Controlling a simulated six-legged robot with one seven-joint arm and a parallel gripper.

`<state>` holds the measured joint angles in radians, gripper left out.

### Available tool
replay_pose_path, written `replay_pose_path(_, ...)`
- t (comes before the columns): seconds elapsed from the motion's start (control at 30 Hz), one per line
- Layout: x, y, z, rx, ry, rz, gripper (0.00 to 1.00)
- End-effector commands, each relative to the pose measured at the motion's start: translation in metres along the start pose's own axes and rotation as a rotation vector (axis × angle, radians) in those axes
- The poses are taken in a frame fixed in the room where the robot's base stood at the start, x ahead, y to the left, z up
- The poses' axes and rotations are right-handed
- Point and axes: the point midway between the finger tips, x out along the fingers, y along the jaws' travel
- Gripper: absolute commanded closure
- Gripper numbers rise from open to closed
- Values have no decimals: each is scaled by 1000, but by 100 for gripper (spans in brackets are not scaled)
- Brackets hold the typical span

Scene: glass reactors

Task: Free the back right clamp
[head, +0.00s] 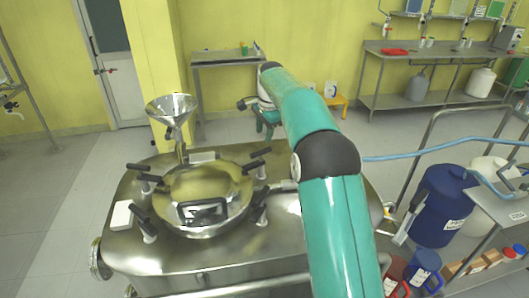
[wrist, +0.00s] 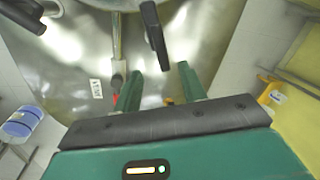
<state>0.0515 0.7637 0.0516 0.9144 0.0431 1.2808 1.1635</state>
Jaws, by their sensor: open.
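The back right clamp (head: 258,158) has a black handle and sits at the back right of the round metal lid (head: 178,188) on the steel reactor. In the wrist view, the handle that appears to be this clamp (wrist: 153,35) points down toward the gap between my fingers. My gripper (wrist: 158,70) is open, with two green fingers. Nothing is between its fingers, and the handle's end lies just beyond the fingertips. In the head view, my gripper (head: 268,127) is small behind the clamp, partly hidden by my arm. Whether it touches the clamp cannot be told.
The front right clamp (head: 262,208) also shows at the wrist view's upper left (wrist: 22,15). A metal pipe (wrist: 117,40) lies left of the handle. A funnel (head: 172,106) stands behind the lid. A yellow stool (head: 340,104) and blue barrel (head: 440,205) stand off the reactor.

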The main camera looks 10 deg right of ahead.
Motion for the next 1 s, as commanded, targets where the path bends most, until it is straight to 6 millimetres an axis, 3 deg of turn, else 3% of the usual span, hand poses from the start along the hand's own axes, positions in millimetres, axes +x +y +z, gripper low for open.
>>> replay_pose_path(0.3,67,3,-4,4,-1,6,58)
replay_pose_path(0.5,94,3,-6,5,0,3,58)
replay_pose_path(0.9,103,3,-8,5,1,3,58)
replay_pose_path(1.0,103,3,-8,5,1,3,78)
